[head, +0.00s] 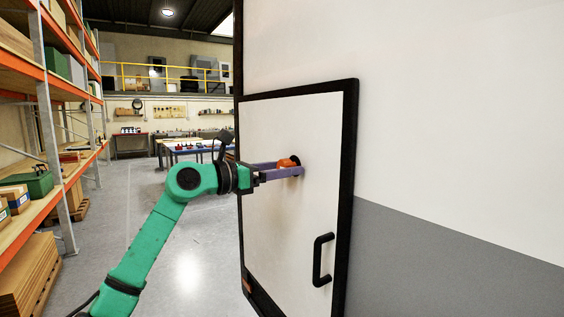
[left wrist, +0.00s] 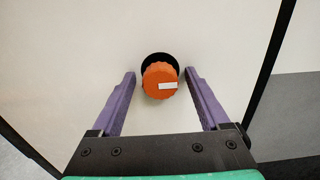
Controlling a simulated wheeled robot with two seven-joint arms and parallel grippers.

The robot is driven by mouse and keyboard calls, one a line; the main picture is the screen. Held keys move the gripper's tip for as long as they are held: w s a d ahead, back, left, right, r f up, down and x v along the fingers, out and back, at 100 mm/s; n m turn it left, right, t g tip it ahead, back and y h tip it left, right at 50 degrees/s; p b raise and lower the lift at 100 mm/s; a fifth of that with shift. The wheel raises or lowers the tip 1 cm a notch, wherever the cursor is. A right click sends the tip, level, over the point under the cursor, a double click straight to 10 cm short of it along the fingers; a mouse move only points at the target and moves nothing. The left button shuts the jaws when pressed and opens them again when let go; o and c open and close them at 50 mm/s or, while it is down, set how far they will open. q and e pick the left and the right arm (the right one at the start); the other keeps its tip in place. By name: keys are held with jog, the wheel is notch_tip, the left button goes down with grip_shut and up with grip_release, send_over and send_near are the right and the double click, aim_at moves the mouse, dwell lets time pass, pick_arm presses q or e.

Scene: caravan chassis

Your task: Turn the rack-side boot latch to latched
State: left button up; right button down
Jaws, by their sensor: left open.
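The boot latch is an orange ribbed knob (head: 287,163) on a black round base, set in the white hatch door (head: 290,225). In the left wrist view the knob (left wrist: 158,82) has a white mark lying level, pointing right. My left gripper (head: 299,170) has its purple fingers at the knob. In the left wrist view the fingers of the left gripper (left wrist: 160,80) stand apart on either side of the knob, with gaps to both. My right gripper is not in view.
A black handle (head: 322,260) sits lower on the door, inside its black frame. The caravan's white and grey side wall (head: 460,240) fills the right. A loaded storage rack (head: 45,130) stands at the left. The floor (head: 190,250) between is clear.

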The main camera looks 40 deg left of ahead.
pick_arm(q)
jog(key=shift+s, duration=0.1)
grip_shut()
jog(key=shift+n, duration=0.3)
jog(key=shift+f+n+b, duration=0.1)
jog(key=shift+n+b, duration=0.45)
jog(key=shift+n, duration=0.25)
jog(key=n+b, duration=0.2)
jog(key=n, duration=0.4)
jog(key=n+b, duration=0.1)
jog(key=n, duration=0.4)
jog(key=shift+n, duration=0.4)
jog(key=shift+n+b, duration=0.55)
jog(key=shift+n, duration=1.45)
grip_release()
